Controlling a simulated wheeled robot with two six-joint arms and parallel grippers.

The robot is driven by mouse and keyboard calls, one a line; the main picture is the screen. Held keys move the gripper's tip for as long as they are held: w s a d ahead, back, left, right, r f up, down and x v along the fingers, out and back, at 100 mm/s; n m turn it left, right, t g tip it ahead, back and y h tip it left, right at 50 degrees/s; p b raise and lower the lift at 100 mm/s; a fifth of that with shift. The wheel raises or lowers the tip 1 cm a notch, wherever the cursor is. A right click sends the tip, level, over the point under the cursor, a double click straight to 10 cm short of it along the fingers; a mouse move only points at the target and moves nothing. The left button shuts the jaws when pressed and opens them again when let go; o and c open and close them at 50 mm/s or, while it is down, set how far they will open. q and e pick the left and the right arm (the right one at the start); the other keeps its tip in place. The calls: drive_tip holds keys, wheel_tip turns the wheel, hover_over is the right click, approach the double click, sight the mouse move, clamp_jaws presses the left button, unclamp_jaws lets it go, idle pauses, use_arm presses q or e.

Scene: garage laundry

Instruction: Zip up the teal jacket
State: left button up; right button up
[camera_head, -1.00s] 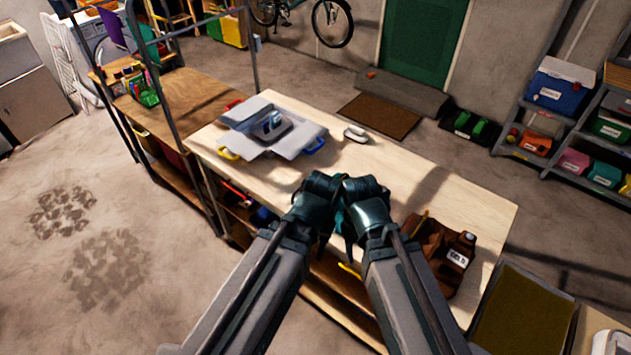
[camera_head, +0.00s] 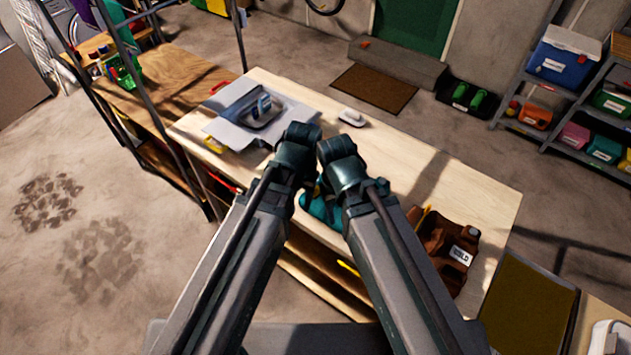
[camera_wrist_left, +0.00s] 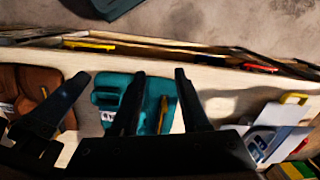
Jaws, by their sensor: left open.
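The teal jacket (camera_head: 318,208) lies folded on the workbench, mostly hidden behind my arms in the head view. In the left wrist view it is a teal cloth (camera_wrist_left: 112,93) with a yellow strip (camera_wrist_left: 163,112) along one side. My left gripper (camera_head: 300,135) is above the bench. Its open fingers (camera_wrist_left: 160,75) show over the jacket in the left wrist view, with nothing visible held between them. My right gripper (camera_head: 337,150) is close beside it, and its fingertips are hidden in the head view. A dark finger-like part shows left of the jacket in the wrist view. The zipper pull cannot be made out.
A grey panelled item (camera_head: 235,128) with a bottle on it lies at the bench's left end. A white iron-like object (camera_head: 352,118) is at the back edge. A brown leather item (camera_head: 435,250) with a white label lies to the right. The bench's right middle (camera_head: 455,200) is clear.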

sight(317, 190)
use_arm(q)
drive_tip(key=w+d+r+m+p, duration=0.1)
drive_tip(key=w+d, duration=0.1)
drive_tip(key=w, duration=0.4)
drive_tip(key=w+d+r+m+h+p, duration=0.1)
drive_tip(key=w+d, duration=0.1)
drive_tip(key=w, duration=0.5)
drive_tip(key=shift+w+d+m, duration=0.15)
drive_tip(key=shift+d+m, duration=0.15)
wheel_tip(317, 190, down, 14)
drive_tip(key=b, duration=1.3)
drive_tip(key=shift+r+b, duration=0.15)
drive_tip(key=shift+b, duration=0.2)
clamp_jaws()
